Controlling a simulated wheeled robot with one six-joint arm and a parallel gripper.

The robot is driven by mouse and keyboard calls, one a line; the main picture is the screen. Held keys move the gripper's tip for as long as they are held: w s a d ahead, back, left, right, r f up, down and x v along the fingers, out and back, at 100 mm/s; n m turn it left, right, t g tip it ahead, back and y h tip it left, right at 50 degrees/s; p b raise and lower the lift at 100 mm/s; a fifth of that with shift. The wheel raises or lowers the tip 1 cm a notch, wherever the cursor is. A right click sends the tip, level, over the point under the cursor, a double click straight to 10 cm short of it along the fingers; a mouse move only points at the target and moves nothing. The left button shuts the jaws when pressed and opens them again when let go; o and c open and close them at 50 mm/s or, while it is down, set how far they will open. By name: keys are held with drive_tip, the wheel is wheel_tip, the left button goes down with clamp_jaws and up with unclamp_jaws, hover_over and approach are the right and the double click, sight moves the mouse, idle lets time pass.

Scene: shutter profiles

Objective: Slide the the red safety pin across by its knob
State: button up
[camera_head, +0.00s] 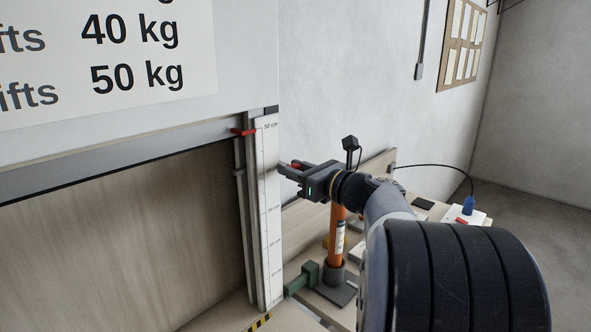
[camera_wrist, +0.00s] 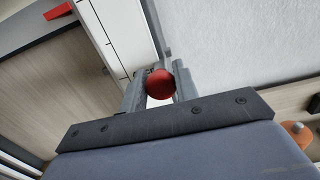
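The red safety pin shows as a round red knob (camera_wrist: 160,84) in the wrist view. It lies between the two fingers of my gripper (camera_wrist: 161,86) and fills the gap, seeming to touch both. In the head view my gripper (camera_head: 288,170) is right of the white scale strip, with a little red of the knob (camera_head: 296,166) showing between its fingers. The pin's shaft is hidden from both cameras.
The scale strip (camera_head: 268,205) stands upright beside the wooden shutter panel (camera_head: 120,240). A red pointer (camera_head: 243,131) sits near its 50 cm mark. An orange post (camera_head: 337,240) stands under my gripper on the bench. A green bracket (camera_head: 303,278) is low by the strip.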

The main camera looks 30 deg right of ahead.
clamp_jaws()
drive_tip(key=d, duration=0.2)
drive_tip(key=w+d+p, duration=0.1)
drive_tip(key=d, duration=0.1)
drive_tip(key=shift+w, duration=0.2)
drive_tip(key=shift+o, duration=2.4)
unclamp_jaws()
drive_tip(key=shift+d, duration=0.15)
drive_tip(key=b+v, duration=0.2)
drive_tip(key=v, duration=0.8)
drive_tip(key=shift+s, duration=0.4)
